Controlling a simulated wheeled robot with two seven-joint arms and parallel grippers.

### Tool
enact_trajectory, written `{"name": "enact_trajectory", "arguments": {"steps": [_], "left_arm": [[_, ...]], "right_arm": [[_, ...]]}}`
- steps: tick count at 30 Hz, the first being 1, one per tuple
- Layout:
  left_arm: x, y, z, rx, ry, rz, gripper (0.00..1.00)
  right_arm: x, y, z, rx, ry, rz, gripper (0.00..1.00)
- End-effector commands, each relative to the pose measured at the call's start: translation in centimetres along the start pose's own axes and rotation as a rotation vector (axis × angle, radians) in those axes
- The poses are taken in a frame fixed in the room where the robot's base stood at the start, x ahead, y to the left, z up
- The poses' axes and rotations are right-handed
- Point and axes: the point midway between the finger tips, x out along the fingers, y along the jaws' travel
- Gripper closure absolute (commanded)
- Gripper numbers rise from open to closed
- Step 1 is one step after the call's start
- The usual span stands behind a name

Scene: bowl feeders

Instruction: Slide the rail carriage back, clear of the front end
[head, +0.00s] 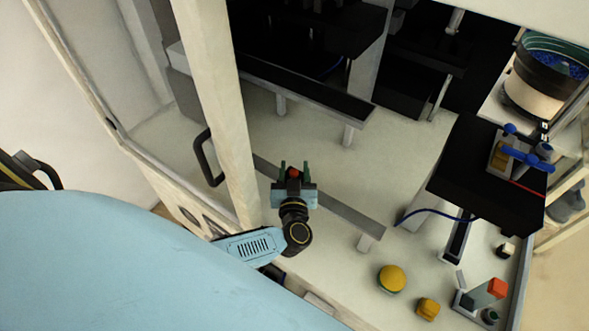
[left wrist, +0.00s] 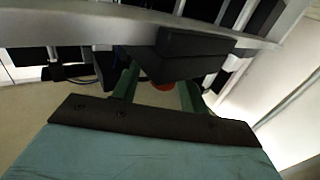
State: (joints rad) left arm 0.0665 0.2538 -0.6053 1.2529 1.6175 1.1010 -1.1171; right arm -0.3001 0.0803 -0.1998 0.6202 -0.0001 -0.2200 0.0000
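My left gripper (head: 294,165) reaches in from the left, past the white frame post, to the grey rail. Its two green fingers are apart. A red knob (head: 294,173) shows between them; in the left wrist view the red knob (left wrist: 163,86) also sits between the fingers, with gaps at its sides. A dark block (left wrist: 195,42), which looks like the carriage, sits at the grey rail (left wrist: 90,31) just beyond the fingertips. In the head view the gripper mostly hides the carriage. The rail (head: 350,217) runs on to the lower right. My right gripper is not in view.
A white post (head: 222,100) with a black handle (head: 207,157) stands just left of my gripper. A second rail (head: 300,92) lies behind. A yellow dome button (head: 392,279) and a black platform (head: 487,175) are to the right. Bare pale table lies between.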

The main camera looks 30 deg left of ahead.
Motion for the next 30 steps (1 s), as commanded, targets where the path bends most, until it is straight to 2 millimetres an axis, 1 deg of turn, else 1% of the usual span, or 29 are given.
{"name": "enact_trajectory", "arguments": {"steps": [5,8,11,21,25,30], "left_arm": [[-0.2,-0.1,0.2,0.002,-0.004,0.000,0.56],[-0.9,-0.1,0.3,0.003,-0.006,0.000,0.56],[-2.3,-0.1,0.3,0.001,-0.009,0.000,0.56],[-9.8,-0.1,0.2,0.001,-0.006,0.000,0.56],[-11.9,-0.1,0.2,0.000,-0.006,-0.001,0.56],[-13.2,-0.1,0.1,0.001,-0.003,-0.001,0.56]], "right_arm": [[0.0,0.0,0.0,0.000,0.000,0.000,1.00],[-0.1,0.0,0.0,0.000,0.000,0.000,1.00],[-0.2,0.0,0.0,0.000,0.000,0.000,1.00],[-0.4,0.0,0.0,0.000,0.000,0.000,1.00],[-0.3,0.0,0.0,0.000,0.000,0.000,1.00],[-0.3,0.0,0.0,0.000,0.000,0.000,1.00]]}}
